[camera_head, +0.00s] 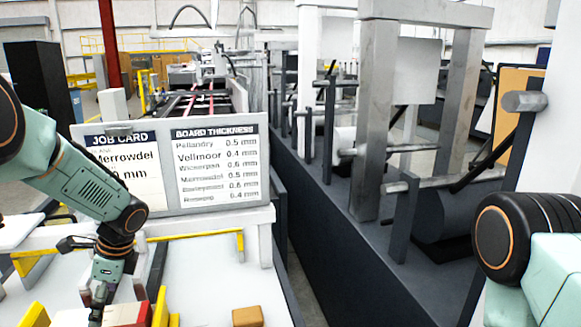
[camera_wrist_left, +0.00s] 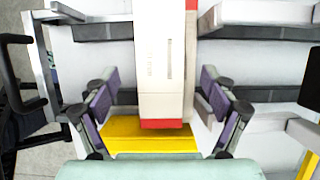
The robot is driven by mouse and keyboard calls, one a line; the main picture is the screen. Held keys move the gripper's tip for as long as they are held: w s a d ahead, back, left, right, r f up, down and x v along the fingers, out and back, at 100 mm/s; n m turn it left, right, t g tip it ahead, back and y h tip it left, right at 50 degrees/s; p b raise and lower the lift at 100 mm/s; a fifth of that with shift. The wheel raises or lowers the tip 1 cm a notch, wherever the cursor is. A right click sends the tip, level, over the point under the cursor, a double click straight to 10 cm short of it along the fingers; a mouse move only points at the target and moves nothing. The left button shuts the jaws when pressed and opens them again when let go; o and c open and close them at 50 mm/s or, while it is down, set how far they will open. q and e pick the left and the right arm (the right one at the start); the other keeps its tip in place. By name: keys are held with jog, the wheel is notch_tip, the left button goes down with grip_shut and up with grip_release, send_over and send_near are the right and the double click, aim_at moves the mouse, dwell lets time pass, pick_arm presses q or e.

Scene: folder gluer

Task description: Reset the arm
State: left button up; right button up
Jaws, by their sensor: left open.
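My left arm comes in from the left in the head view. Its gripper (camera_head: 98,303) points down over the white work surface (camera_head: 205,280), close to a red and white object (camera_head: 130,314). In the left wrist view my left gripper (camera_wrist_left: 157,98) has its two purple-padded fingers spread wide. A white box-like object with a red edge (camera_wrist_left: 163,65) shows between the fingers, with visible gaps on both sides. A yellow piece (camera_wrist_left: 150,140) lies below it. Of my right arm, only links show at the lower right of the head view; its gripper is out of sight.
A board with a job card (camera_head: 122,165) and a board thickness list (camera_head: 215,165) stands behind the work surface. A brown block (camera_head: 247,316) and yellow pieces (camera_head: 35,315) are near the front. The folder gluer's dark frame (camera_head: 340,245) and grey posts (camera_head: 377,120) fill the right.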

pick_arm(q)
jog(key=x, duration=0.5)
jog(key=shift+s+a+f, duration=0.1)
jog(key=shift+f, duration=0.05)
jog(key=shift+r, duration=0.3)
